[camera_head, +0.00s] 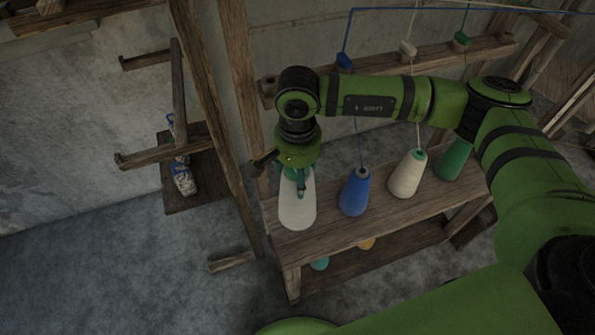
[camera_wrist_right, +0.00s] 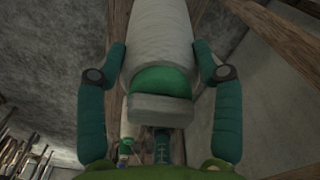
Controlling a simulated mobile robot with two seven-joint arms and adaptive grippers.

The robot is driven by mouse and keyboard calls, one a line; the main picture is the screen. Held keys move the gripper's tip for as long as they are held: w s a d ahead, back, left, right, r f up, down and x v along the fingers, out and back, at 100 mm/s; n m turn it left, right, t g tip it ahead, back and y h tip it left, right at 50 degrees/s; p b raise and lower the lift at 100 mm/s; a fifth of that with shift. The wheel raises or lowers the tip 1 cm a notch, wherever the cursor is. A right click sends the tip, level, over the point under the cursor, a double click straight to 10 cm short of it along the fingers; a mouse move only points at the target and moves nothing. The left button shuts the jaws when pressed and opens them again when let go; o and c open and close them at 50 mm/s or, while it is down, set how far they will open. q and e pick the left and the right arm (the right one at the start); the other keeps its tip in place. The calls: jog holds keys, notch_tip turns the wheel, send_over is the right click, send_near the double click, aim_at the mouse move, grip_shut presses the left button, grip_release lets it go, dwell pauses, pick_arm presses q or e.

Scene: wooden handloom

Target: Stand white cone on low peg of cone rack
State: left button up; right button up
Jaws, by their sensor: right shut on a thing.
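The white cone (camera_head: 297,210) is upright or nearly so at the left end of the wooden cone rack (camera_head: 345,233), its wide end down. My right gripper (camera_head: 300,182) comes from above and is shut on the cone's upper part. The wrist view shows the white cone (camera_wrist_right: 162,35) between the two green fingers of the right gripper (camera_wrist_right: 160,75), with a green band and pale tip towards the palm. Whether the cone's base touches the rack cannot be told, and no peg beneath it shows. My left gripper is not in view.
A blue cone (camera_head: 354,193), a cream cone (camera_head: 407,175) and a green cone (camera_head: 453,162) stand on the rack to the right, with threads rising from them. A wooden post (camera_head: 222,130) rises close on the left.

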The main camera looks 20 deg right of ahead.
jog(key=shift+r, duration=0.1)
dwell(0.3)
jog(key=shift+b, duration=0.4)
dwell(0.4)
jog(key=shift+f+b, duration=1.3)
jog(key=shift+b, duration=0.05)
jog(key=shift+f, duration=0.1)
jog(key=shift+f+b, duration=0.95)
jog(key=shift+b, duration=0.25)
